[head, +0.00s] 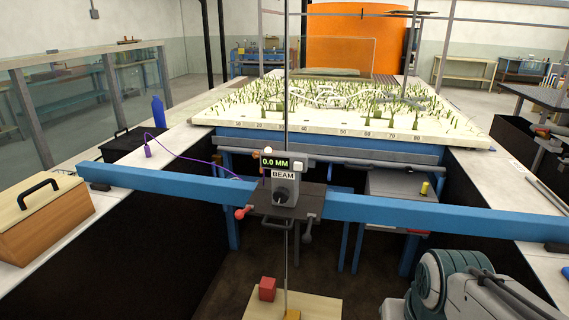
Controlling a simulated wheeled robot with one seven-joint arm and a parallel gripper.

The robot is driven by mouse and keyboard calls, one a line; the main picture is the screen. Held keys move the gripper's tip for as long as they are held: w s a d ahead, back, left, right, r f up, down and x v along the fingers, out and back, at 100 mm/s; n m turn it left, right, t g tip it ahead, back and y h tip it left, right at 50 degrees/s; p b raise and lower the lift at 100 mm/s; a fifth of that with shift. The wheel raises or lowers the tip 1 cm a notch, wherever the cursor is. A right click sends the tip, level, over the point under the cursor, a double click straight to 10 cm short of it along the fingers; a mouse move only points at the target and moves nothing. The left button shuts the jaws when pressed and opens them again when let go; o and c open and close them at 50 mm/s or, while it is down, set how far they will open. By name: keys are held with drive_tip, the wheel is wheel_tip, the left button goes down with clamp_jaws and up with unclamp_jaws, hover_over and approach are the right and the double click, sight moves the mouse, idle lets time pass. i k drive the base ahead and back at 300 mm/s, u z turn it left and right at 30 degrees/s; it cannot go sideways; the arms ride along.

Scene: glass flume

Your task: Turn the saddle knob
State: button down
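A dark saddle (262,208) sits across the blue beam (400,211), near the middle of the head view. On it stands a grey box labelled BEAM (292,187) with a round dark knob (282,194) on its front. Above it a display (277,163) reads 0.0 MM. A red-ended handle (241,213) sticks out at the saddle's lower left, and a dark handle (307,238) hangs at its lower right. I cannot tell which of these is called the saddle knob. A thin vertical rod passes by the box. My arm shows at the lower right, but my gripper is out of view.
A wooden box (42,222) stands on the left ledge, and a black case (118,145) sits beyond it. A red cube (267,289) lies on a wooden board (318,308) below the saddle. A planted flume bed (345,125) lies behind. The space before the beam looks open.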

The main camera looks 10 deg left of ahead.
sight(281, 194)
drive_tip(key=z, duration=1.3)
drive_tip(key=k, duration=0.8)
drive_tip(key=u, duration=0.7)
drive_tip(key=i, duration=0.45)
